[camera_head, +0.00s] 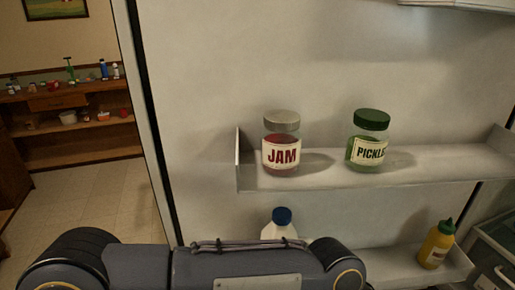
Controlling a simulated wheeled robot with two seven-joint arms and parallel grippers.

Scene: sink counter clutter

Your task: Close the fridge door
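The inner side of the open fridge door (200,60) fills most of the head view, close in front of me. A door shelf (320,178) holds a jam jar (281,145) with a grey lid and a pickle jar (369,140) with a green lid, both upright. A lower shelf (390,268) holds a white bottle with a blue cap (282,222) and a yellow bottle with a green cap (437,245). A dark arm link of mine crosses the bottom and hides part of the lower shelf. Neither gripper shows.
Left of the door edge is open tiled floor (105,195). Beyond it stands a wooden shelf unit (90,125) with small items on it. A drawer or bin of the fridge (495,250) shows at the lower right.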

